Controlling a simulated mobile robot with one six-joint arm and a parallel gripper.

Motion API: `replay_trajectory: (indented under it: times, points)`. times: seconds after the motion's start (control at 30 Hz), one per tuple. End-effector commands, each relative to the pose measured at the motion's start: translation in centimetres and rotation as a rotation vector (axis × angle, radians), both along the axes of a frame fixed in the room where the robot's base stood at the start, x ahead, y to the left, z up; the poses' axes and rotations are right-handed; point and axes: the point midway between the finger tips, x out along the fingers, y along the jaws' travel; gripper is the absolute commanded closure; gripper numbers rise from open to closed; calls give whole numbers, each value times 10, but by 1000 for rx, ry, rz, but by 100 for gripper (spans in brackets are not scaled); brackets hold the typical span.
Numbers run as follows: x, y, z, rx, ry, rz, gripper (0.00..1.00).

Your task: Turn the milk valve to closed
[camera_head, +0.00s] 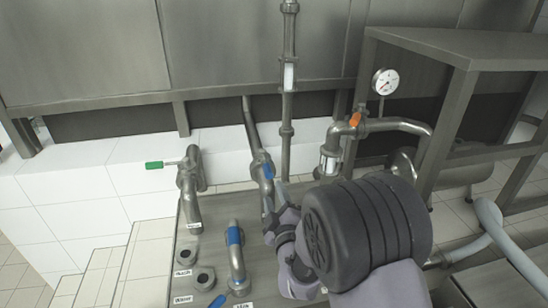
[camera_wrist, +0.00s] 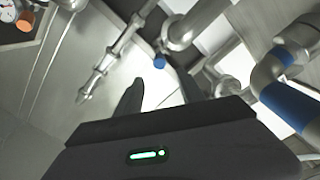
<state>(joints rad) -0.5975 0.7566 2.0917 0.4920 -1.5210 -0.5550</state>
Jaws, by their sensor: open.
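A pipe valve with a blue handle (camera_head: 267,172) stands on the slanting pipe at the middle of the head view. Its label is not readable, so I cannot tell for sure that it is the milk valve. My gripper (camera_head: 276,195) is beside this valve, and my wrist hides part of the pipe below it. In the wrist view my gripper (camera_wrist: 160,90) is open, with two dark fingers apart and nothing between them. A small blue end (camera_wrist: 160,62) shows just beyond the fingertips, apart from them.
A blue-banded elbow pipe (camera_head: 235,238) stands in front, also in the wrist view (camera_wrist: 290,105). A green-handled valve (camera_head: 154,165) is at left, an orange-handled valve (camera_head: 355,119) and gauge (camera_head: 385,82) at right. Another blue handle (camera_head: 217,301) is at the bottom edge.

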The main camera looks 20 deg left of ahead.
Motion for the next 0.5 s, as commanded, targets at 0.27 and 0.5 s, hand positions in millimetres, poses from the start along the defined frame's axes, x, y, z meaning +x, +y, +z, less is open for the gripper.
replay_trajectory:
  times: [0.27, 0.5]
  points:
    - [66, 39, -1, 3, 1, -2, 54]
    - [111, 67, -1, 4, 2, -1, 54]
